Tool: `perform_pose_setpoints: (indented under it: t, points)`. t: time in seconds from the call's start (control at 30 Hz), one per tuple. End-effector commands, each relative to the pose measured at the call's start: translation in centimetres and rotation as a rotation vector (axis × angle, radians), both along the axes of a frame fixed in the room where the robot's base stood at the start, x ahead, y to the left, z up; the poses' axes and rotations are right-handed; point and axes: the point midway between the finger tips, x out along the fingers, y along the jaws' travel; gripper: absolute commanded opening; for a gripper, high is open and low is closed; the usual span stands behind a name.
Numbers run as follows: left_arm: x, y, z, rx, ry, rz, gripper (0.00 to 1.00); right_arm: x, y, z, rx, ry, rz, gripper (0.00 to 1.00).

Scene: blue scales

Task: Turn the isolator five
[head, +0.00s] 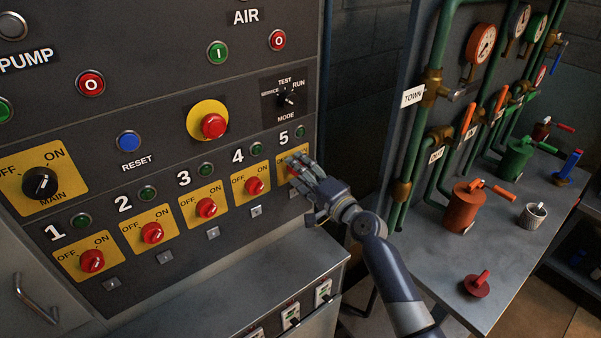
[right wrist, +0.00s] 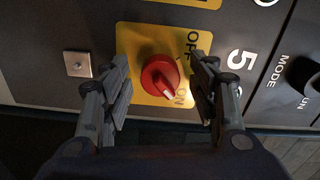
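Isolator five is a red round knob (right wrist: 159,76) on a yellow OFF/ON plate (right wrist: 128,43), in the right wrist view. Its white mark points to the lower right there, close to the word ON. My right gripper (right wrist: 162,72) is open, one finger on each side of the knob with a visible gap to each. In the head view my right gripper (head: 298,168) is at the panel below the number 5 and hides most of the knob and plate. My left gripper is not in view.
Isolator four (head: 254,186) sits just left of my right gripper, with isolators three (head: 206,208), two (head: 152,233) and one (head: 92,261) further left. The mode switch (head: 287,98) is above. A grey bench (head: 508,240) with valves and pipes stands to the right.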

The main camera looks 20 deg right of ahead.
Motion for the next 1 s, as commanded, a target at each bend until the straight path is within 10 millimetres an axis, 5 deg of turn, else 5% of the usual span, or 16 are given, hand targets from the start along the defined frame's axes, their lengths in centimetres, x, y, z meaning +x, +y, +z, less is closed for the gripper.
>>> perform_pose_setpoints:
  t: [0.27,0.7,1.0]
  points:
    - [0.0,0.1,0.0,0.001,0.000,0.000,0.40,-0.5,-0.2,-0.1,-0.001,0.001,0.001,0.54]
    - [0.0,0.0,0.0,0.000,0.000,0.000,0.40,-8.3,-3.0,-0.2,-0.004,0.003,0.001,0.54]
    - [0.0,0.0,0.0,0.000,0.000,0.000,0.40,-11.1,-4.0,-0.1,-0.001,0.001,0.000,0.54]
